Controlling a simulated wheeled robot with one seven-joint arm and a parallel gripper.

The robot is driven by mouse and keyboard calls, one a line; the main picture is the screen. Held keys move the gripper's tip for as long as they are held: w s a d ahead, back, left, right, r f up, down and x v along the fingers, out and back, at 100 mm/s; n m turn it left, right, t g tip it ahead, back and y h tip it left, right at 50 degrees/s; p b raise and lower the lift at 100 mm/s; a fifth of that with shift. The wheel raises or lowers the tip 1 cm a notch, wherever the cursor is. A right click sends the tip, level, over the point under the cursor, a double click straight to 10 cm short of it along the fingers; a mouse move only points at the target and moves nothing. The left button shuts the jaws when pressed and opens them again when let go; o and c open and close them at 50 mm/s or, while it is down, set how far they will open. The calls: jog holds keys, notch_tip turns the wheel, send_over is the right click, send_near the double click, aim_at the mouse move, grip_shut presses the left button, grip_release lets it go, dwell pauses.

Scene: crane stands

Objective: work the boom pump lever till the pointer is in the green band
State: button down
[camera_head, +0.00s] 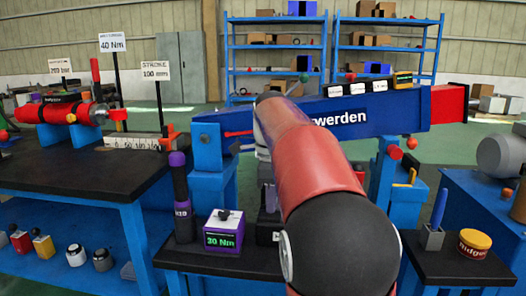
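The blue boom (440,108) lies across the view with a red end at the right; part of its lettering is hidden by my arm. A thin red rod (238,133) sticks out at its left end, and a red knob (395,152) sits below its right half. I cannot tell which of these, if either, is the pump lever. Small display boxes (402,79) stand on top of the boom. No pointer or green band can be made out. My red and black arm covers the middle, and my gripper is hidden behind it.
A yellow tub (474,243) and a grey holder (432,237) stand at right. A black-topped bench (60,175) fills the left.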

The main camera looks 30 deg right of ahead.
notch_tip(320, 180, down, 2)
jog(key=shift+f+b, duration=0.15)
jog(key=shift+b, duration=0.45)
notch_tip(320, 180, up, 6)
jog(key=p, duration=0.6)
notch_tip(320, 180, up, 4)
jog(key=shift+f+p, duration=0.1)
jog(key=shift+p, duration=0.3)
dwell(0.5)
jog(key=shift+f+b, duration=3.35)
jog(key=shift+f, duration=1.55)
notch_tip(320, 180, up, 6)
jog(key=p, duration=0.6)
notch_tip(320, 180, up, 4)
jog(key=shift+f+p, duration=0.1)
jog(key=shift+p, duration=0.25)
